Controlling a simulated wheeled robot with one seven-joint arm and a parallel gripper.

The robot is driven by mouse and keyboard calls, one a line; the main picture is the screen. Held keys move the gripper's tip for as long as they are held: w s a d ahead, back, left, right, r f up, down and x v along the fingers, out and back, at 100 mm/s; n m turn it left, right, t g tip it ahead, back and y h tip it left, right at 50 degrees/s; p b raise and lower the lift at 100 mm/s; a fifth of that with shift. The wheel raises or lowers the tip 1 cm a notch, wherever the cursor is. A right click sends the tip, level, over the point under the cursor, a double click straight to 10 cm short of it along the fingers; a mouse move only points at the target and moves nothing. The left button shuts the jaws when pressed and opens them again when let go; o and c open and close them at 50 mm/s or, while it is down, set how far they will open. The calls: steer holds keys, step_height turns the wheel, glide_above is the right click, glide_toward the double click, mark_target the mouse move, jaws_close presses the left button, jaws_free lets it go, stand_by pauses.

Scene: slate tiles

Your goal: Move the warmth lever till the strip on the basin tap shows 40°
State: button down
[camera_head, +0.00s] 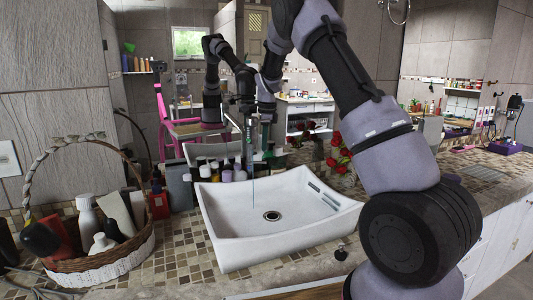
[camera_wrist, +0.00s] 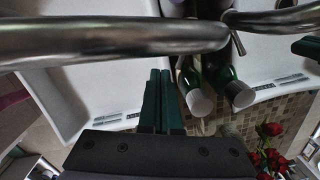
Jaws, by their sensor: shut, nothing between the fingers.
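The white basin (camera_head: 225,222) stands on the mosaic counter, with a thin water-like line falling towards its drain. In the wrist view a thick chrome tap pipe (camera_wrist: 110,40) crosses the top of the picture. A short chrome lever-like pin (camera_wrist: 230,16) stands by its bend; I cannot tell for sure that it is the warmth lever. My gripper (camera_wrist: 161,72) has its green fingers together and empty, with their tips just below the pipe in the picture; contact cannot be told. In the head view my gripper (camera_head: 248,125) is small, above the basin's back. The strip's reading is not legible.
Several bottles (camera_head: 228,170) stand behind the basin, close to the tap. Red flowers (camera_head: 338,155) are to the right. A wicker basket (camera_head: 110,262) with bottles stands at the left. A mirror behind the counter reflects my arm.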

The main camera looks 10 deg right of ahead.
steer(key=s+d+f+n+g+y, duration=0.1)
steer(key=s+f+n+g+y, duration=0.1)
steer(key=s+f+n+y, duration=0.55)
steer(key=w+d+f+n+t+y, duration=0.25)
steer(key=w+d+t+y, duration=0.4)
steer(key=d+t, duration=0.4)
steer(key=x, duration=1)
steer(key=shift+w+r, duration=0.3)
steer(key=shift+s, duration=0.1)
